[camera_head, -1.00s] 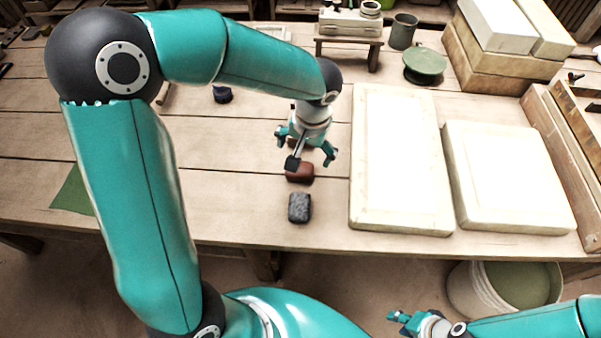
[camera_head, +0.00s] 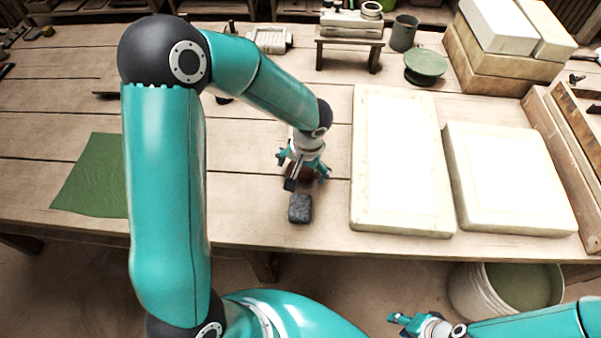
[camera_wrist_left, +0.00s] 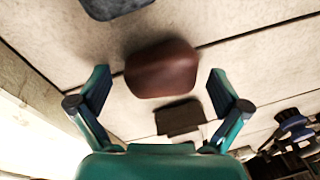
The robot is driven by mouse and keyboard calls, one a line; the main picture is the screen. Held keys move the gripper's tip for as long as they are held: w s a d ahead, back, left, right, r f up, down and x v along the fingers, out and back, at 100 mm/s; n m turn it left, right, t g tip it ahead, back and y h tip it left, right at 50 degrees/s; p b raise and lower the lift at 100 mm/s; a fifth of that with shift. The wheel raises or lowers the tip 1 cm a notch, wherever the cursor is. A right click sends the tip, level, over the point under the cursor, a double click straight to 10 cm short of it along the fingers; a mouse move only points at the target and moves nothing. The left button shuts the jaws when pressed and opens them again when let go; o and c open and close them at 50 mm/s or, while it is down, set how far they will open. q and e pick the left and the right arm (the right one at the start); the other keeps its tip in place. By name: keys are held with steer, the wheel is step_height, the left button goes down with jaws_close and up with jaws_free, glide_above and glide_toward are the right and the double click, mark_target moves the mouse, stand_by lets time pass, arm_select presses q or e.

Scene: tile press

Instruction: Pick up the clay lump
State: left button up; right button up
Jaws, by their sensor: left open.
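The clay lump (camera_wrist_left: 162,68), red-brown and rounded, lies on the wooden table. In the left wrist view it sits between and slightly beyond the fingertips of my left gripper (camera_wrist_left: 161,88), with a gap on each side. In the head view my left gripper (camera_head: 306,181) is low over the lump and hides most of it. This gripper is open and empty. My right gripper (camera_head: 402,323) is at the bottom right, off the table's front edge; its finger gap is too small to read.
A grey speckled block (camera_head: 300,208) lies just in front of the lump. Two pale slabs (camera_head: 400,215) lie to the right. A green cloth (camera_head: 92,180) is on the left. A small bench (camera_head: 347,45), a green round stand (camera_head: 426,65) and a mug (camera_head: 403,32) stand behind.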

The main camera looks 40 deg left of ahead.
arm_select(q)
steer(key=c, duration=1.4)
steer(key=shift+r, duration=0.2)
steer(key=shift+c, duration=0.2)
